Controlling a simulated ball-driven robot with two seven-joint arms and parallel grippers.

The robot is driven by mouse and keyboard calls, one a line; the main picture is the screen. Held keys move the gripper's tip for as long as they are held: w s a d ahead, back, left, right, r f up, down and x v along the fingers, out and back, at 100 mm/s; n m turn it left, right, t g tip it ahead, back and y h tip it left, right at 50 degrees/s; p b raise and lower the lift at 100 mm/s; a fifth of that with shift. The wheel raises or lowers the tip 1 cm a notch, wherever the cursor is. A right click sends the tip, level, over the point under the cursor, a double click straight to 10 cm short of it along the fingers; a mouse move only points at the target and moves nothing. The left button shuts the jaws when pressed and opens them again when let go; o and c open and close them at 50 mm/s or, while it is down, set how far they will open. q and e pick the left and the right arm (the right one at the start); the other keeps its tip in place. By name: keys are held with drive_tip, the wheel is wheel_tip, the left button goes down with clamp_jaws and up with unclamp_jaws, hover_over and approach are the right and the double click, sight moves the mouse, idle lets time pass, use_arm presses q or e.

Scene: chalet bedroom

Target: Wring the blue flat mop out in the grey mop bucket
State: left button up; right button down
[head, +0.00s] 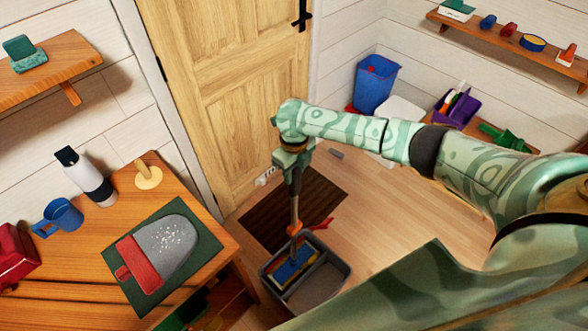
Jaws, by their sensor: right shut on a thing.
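The grey mop bucket (343,268) stands on the floor at the lower middle of the head view, with a divider between its two compartments. The blue flat mop (284,273) has its head in the left compartment, with some yellow showing on it. Its handle rises from there, close to upright. My right gripper (295,187) is shut on the handle above the bucket, reaching down from the right. A red-orange part (320,226) sticks out at the bucket's back rim. I cannot tell whether the mop pad is pressed. My left gripper is not in view.
A brown slatted mat (272,215) lies behind the bucket by the wooden door (222,90). A wooden table (190,190) at left holds a dustpan (178,247), a blue mug (60,215) and a bottle (88,178). A blue bin (374,84) stands at the back.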

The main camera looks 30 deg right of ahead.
drive_tip(key=shift+f+b, duration=0.95)
drive_tip(key=shift+f, duration=0.55)
idle(1.2)
drive_tip(key=c, duration=0.9)
unclamp_jaws()
